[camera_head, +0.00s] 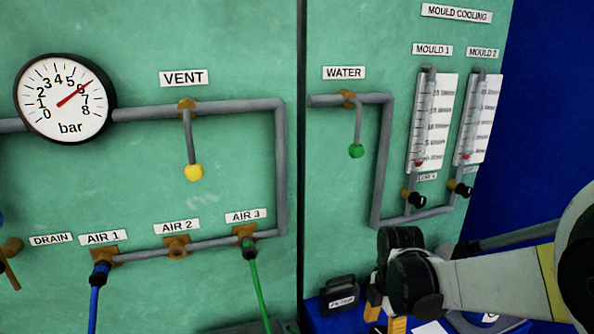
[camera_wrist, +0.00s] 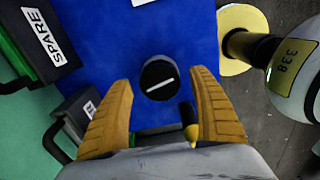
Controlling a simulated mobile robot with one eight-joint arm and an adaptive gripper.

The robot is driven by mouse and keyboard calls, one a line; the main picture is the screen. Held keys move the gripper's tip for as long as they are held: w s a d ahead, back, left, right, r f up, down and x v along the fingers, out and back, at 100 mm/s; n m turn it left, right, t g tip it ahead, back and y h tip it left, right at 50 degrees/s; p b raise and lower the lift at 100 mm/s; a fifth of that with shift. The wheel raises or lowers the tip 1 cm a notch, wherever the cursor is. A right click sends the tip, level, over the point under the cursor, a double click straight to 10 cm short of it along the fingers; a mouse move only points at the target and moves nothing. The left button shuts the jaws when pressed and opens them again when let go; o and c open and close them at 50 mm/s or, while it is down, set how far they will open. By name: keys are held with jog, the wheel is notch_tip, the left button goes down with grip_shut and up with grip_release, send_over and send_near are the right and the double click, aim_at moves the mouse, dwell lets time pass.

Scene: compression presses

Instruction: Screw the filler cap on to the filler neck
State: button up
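A round black knob-like piece with a white bar across its top (camera_wrist: 158,80), which looks like the filler cap, is on the blue surface (camera_wrist: 185,40) in the wrist view. I cannot tell whether it lies loose or sits on something. My gripper (camera_wrist: 162,76) is open, with its two yellow fingers wide apart on either side of the cap in the picture. No contact with it shows. In the head view my gripper (camera_head: 385,314) points down at the right of the pipe panel, over the blue surface. I cannot make out a filler neck.
A black box (camera_head: 340,295) stands left of my gripper in the head view. A box labelled SPARE (camera_wrist: 48,45) is at the wrist view's upper left. A yellow and white piece marked 338 (camera_wrist: 296,68) is at its right. The water pipe (camera_head: 378,165) runs behind my gripper.

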notch_tip(320, 180, up, 12)
jog(key=s+m+t, duration=0.7)
jog(key=s+m, duration=0.5)
jog(key=m, duration=0.8)
jog(key=shift+s+m, duration=0.35)
jog(key=shift+m, duration=0.05)
jog(key=shift+r, duration=0.1)
dwell(0.8)
